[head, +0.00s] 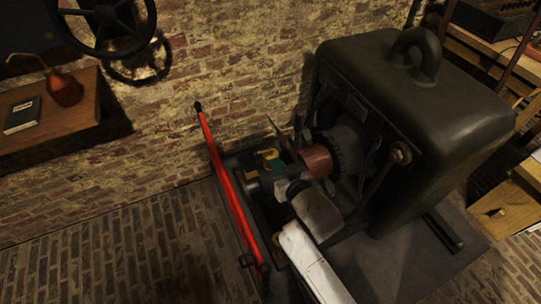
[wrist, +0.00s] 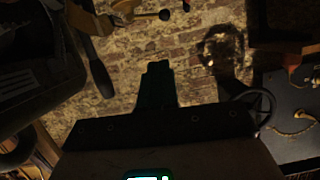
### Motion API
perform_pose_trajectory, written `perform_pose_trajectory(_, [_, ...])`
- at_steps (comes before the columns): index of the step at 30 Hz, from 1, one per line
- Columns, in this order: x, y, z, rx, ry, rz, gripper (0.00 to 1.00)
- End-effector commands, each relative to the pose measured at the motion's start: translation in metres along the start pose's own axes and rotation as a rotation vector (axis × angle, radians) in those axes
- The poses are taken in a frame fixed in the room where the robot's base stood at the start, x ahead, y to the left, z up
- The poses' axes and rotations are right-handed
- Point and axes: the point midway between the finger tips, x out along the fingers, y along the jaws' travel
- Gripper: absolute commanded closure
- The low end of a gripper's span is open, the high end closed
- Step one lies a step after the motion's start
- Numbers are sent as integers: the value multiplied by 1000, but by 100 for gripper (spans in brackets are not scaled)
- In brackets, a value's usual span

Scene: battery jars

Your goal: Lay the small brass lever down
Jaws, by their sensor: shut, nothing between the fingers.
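A thin brass-coloured rod with a black ball end (wrist: 165,14) shows at the top of the wrist view and looks like the small brass lever. It points sideways there, beyond my fingertips and apart from them. In the head view I cannot pick it out surely; a small brass-yellow part (head: 270,153) shows beside the copper drum (head: 317,160). My gripper (wrist: 158,66) is shut and empty, its dark fingers together against the brick wall behind. In the head view my white arm covers part of the machine's front, and the fingers are hard to make out.
The big dark machine (head: 435,110) stands to the right of my gripper. A long red lever (head: 227,180) with a black tip rises on the left. A wooden shelf (head: 60,135) and a black handwheel (head: 105,22) are at the wall. The brick floor at left is clear.

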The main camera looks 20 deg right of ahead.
Motion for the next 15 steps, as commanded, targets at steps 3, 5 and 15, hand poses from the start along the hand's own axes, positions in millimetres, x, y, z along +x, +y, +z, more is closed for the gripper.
perform_pose_trajectory(3, [-16,0,0,0,0,0,100])
perform_pose_trajectory(5, [-20,0,0,0,1,0,100])
perform_pose_trajectory(15, [-26,0,0,0,1,-1,100])
